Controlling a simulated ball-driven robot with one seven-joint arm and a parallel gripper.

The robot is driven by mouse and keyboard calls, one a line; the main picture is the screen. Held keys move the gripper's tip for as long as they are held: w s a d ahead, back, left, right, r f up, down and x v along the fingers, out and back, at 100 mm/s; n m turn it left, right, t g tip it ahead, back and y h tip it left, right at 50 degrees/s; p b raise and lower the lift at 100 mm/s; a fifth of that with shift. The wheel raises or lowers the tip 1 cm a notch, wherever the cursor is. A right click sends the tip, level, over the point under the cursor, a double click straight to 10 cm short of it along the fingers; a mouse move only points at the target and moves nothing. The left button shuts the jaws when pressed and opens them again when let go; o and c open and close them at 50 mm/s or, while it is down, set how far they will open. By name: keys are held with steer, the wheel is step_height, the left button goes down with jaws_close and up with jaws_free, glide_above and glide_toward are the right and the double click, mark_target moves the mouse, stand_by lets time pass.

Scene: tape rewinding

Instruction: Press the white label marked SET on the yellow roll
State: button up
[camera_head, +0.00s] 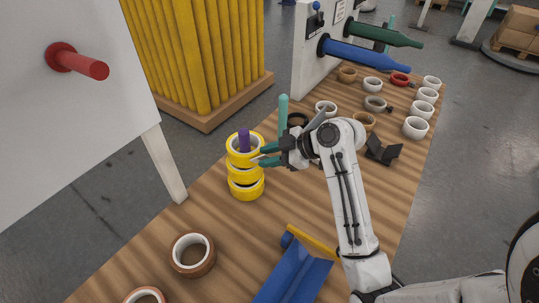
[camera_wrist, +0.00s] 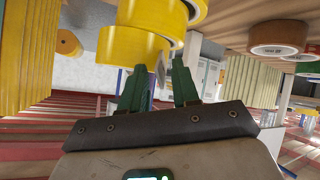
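In the wrist view the yellow rolls (camera_wrist: 133,47) fill the top middle, beyond the fingers. The fingers of my gripper (camera_wrist: 160,72) are apart there, with nothing visibly held between them. I cannot tell whether they touch a roll. No white SET label can be made out on the yellow rolls.
A brown roll (camera_head: 192,256) and a blue-and-yellow object (camera_head: 299,268) lie at the near end of the table. Several white rolls (camera_head: 416,127) stand at the far right. A teal post (camera_head: 283,112) rises behind my gripper. A white panel with a red peg (camera_head: 80,63) stands left.

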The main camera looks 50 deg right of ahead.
steer(key=shift+s, duration=0.1)
steer(key=v, duration=1)
steer(key=shift+s+r+b, duration=0.2)
steer(key=shift+r+b, duration=0.1)
steer(key=shift+b, duration=0.1)
steer(key=shift+d, duration=0.15)
stand_by(0.3)
